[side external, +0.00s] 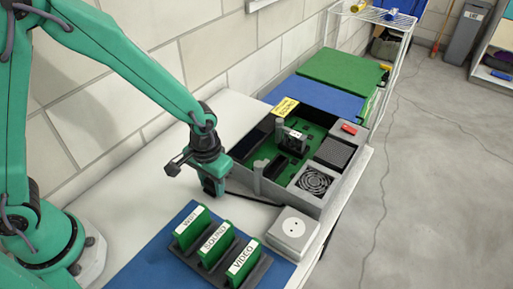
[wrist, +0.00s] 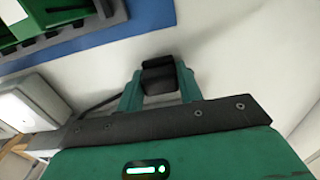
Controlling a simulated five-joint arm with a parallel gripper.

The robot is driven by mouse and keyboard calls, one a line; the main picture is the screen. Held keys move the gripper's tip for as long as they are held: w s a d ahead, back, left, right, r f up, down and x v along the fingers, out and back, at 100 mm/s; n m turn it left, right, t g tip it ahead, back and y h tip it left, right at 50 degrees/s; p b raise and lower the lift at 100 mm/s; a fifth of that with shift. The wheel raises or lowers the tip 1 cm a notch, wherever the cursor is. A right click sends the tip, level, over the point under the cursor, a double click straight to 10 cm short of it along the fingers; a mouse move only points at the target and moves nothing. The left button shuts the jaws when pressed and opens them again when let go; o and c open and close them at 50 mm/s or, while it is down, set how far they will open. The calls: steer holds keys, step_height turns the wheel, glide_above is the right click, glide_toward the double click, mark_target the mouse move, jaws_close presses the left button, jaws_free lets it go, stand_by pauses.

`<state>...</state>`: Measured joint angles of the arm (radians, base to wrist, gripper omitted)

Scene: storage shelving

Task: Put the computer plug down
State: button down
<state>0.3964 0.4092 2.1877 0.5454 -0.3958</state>
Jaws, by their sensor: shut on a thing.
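My gripper (side external: 214,187) points down, low over the white tabletop, left of the computer case (side external: 262,186). In the wrist view, its two green fingers (wrist: 160,82) are shut on the black computer plug (wrist: 159,78). A black cable (side external: 255,198) runs from the gripper to the right, toward the case and the socket box. The cable also shows left of the fingers in the wrist view (wrist: 95,104). In the side view the fingers mostly hide the plug. I cannot tell whether the plug touches the table.
A white socket box (side external: 293,228) stands in front of the case. Green cards marked WIFI, SOUND and VIDEO (side external: 243,262) stand in a dark rack on a blue mat (side external: 147,268). The white tabletop (side external: 150,190) around the gripper is clear. A wall runs behind.

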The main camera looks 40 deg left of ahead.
steer(key=shift+f, duration=0.4)
steer(key=c, duration=0.9)
jaws_free()
steer(key=shift+r, duration=0.1)
step_height(320, 180, up, 13)
steer(key=shift+r, duration=0.1)
stand_by(0.4)
steer(key=shift+s+a+r+t, duration=0.95)
steer(key=shift+s+a+r, duration=0.9)
steer(key=shift+a, duration=0.5)
steer(key=shift+s+a+r+t, duration=0.9)
steer(key=shift+s+a+r, duration=0.95)
steer(key=shift+a, duration=0.45)
steer(key=shift+s+a+r+t, duration=0.95)
steer(key=shift+s+a+r, duration=0.85)
steer(key=shift+a, duration=0.55)
